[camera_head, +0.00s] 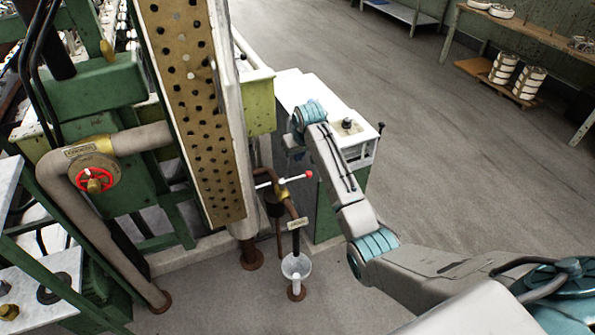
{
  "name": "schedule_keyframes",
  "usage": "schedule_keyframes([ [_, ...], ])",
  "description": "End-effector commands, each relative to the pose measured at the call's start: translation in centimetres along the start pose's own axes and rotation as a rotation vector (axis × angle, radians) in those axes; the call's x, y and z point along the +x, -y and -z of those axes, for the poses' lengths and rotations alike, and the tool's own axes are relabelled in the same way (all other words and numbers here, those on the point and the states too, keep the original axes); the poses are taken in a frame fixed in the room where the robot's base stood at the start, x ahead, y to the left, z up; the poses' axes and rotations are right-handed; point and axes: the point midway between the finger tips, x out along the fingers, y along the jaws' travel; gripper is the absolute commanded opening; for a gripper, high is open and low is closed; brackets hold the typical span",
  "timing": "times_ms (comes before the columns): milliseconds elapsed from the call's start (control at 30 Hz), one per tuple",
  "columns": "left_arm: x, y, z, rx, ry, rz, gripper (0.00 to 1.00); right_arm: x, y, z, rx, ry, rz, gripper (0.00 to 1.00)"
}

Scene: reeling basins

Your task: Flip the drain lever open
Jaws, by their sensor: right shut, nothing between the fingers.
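The drain lever (298,178) is a thin pale bar with a red tip. It lies roughly level across a brass valve (281,191) on a brown pipe, its red end pointing right. Below the valve, a dark pipe with a small tag (297,223) ends over a white funnel (296,265). My right arm comes in from the lower right. Its gripper (293,151) is small and partly hidden by the wrist; it is shut and empty, above the lever in the picture and apart from it. My left gripper is not in view.
A tall perforated brass panel (190,85) and a green frame stand left of the valve. A red handwheel (93,180) is on a thick pipe at far left. A white-topped cabinet (355,130) stands behind my right wrist. Open grey floor (450,165) lies to the right.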

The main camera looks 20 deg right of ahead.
Motion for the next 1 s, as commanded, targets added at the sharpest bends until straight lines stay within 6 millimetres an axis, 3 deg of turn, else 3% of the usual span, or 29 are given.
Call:
schedule_keyframes([
  [167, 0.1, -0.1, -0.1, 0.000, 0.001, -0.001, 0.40, -2.0, -0.1, 2.3, 0.001, -0.007, 0.006, 0.00],
  [567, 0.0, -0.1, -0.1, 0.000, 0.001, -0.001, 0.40, -2.2, -0.1, 2.5, 0.001, -0.006, 0.007, 0.00],
  [767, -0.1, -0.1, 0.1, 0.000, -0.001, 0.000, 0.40, -0.4, -0.1, 2.5, 0.002, -0.003, 0.008, 0.00],
  [1000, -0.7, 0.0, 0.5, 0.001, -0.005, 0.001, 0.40, 4.2, 0.0, 2.5, 0.002, -0.004, 0.009, 0.00],
])
